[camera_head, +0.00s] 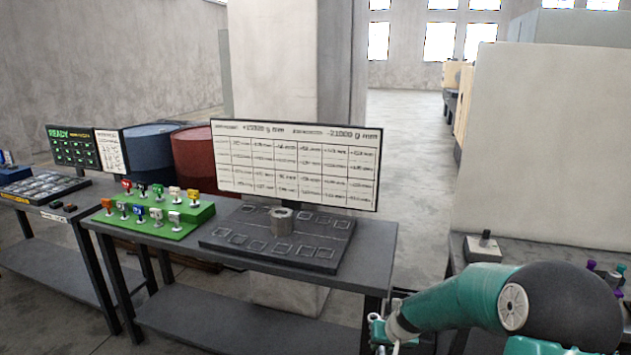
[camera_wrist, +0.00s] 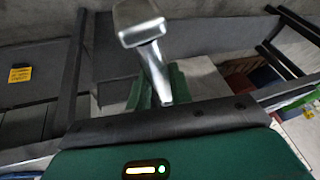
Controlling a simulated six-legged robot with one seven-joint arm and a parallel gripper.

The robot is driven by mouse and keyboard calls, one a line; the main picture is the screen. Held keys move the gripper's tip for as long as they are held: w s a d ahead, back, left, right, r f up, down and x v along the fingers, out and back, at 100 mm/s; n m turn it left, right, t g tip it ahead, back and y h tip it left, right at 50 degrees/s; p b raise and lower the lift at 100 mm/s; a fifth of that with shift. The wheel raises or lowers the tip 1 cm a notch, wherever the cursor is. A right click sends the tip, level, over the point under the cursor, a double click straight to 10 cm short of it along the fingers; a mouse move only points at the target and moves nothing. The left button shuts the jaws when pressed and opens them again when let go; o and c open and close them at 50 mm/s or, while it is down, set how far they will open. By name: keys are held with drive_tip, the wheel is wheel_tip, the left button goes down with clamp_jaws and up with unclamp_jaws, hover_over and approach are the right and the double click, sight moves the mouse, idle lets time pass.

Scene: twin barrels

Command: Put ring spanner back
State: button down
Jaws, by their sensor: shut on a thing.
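My gripper (camera_head: 388,333) is at the bottom of the head view, right of the middle table, and the arm partly hides it. In the wrist view its green fingers (camera_wrist: 155,90) are shut on a silver metal tool (camera_wrist: 152,62). The tool has a slim shank and a broad, blocky end pointing away from the fingers. It appears to be the ring spanner, but no ring opening can be made out.
A chart panel (camera_head: 295,162) stands behind. Blue (camera_head: 150,148) and red (camera_head: 194,160) barrels stand at back. Open floor lies beyond.

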drive_tip(key=shift+w+a+f+n, duration=0.1)
drive_tip(key=shift+a+f+n, duration=0.25)
drive_tip(key=shift+a, duration=0.15)
drive_tip(key=shift+w+a+f+n, duration=0.1)
drive_tip(key=shift+a+f+n, duration=0.1)
drive_tip(key=shift+a+n, duration=0.2)
drive_tip(key=shift+s+f, duration=0.1)
drive_tip(key=shift+s, duration=0.05)
